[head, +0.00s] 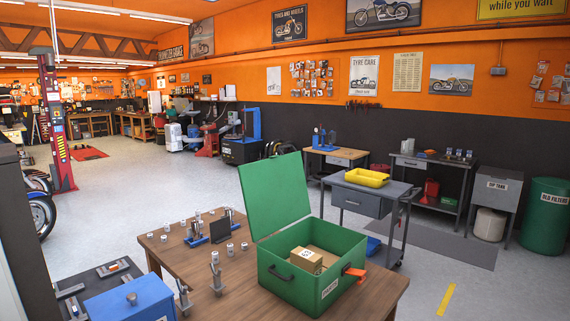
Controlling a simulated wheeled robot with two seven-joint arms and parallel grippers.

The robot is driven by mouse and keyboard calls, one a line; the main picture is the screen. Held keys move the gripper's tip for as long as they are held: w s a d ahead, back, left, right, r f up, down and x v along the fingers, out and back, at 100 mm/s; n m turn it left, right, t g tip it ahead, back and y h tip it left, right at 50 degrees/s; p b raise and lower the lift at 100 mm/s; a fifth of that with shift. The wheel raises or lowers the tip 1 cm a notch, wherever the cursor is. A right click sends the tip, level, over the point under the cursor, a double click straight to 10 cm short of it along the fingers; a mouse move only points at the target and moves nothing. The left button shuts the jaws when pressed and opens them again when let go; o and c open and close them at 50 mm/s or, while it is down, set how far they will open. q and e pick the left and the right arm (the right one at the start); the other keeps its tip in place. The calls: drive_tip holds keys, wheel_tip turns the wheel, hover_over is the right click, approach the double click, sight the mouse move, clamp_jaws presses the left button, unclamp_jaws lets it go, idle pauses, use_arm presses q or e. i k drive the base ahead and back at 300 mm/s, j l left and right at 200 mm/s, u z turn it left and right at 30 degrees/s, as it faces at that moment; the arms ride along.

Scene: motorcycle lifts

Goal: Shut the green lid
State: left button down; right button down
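The green lid (267,195) stands raised and open at the back left of the green metal box (298,290) on the brown wooden table. The box has a dark handle and a white label on its front. Inside it, a small cardboard box (305,260) shows near the front left. Neither of my grippers shows in the head view.
The wooden table (240,297) also holds several small metal parts and a blue fixture (208,235) left of the box. A blue case with a knob (130,300) is at the lower left. A grey cart with a yellow tray (367,178) stands behind the box.

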sight(274, 189)
drive_tip(key=i+l+z, duration=0.1)
drive_tip(key=l, duration=0.25)
drive_tip(key=i+l+z, duration=0.1)
drive_tip(key=l, duration=0.2)
drive_tip(key=i+l+z, duration=0.1)
drive_tip(key=l, duration=0.2)
drive_tip(key=i+l+z, duration=0.85)
drive_tip(key=i, duration=0.3)
drive_tip(key=i+z, duration=0.25)
drive_tip(key=i, duration=0.15)
drive_tip(key=i+l, duration=0.1)
drive_tip(key=i, duration=0.75)
drive_tip(key=i+l+u, duration=0.15)
drive_tip(key=i, duration=0.7)
drive_tip(key=i+j+u, duration=0.1)
drive_tip(key=i+u, duration=0.2)
drive_tip(key=u, duration=0.15)
drive_tip(key=i+u, duration=0.4)
drive_tip(key=i+l+u, duration=0.1)
drive_tip(key=u, duration=0.35)
drive_tip(key=i+l+u, duration=0.25)
drive_tip(key=u, duration=0.2)
drive_tip(key=i+u, duration=0.2)
drive_tip(key=u, duration=0.25)
drive_tip(key=i+l+u, duration=0.1)
drive_tip(key=u, duration=0.4)
drive_tip(key=i+l+u, duration=0.2)
drive_tip(key=u, duration=0.25)
drive_tip(key=i+l+u, duration=0.2)
drive_tip(key=u, duration=0.3)
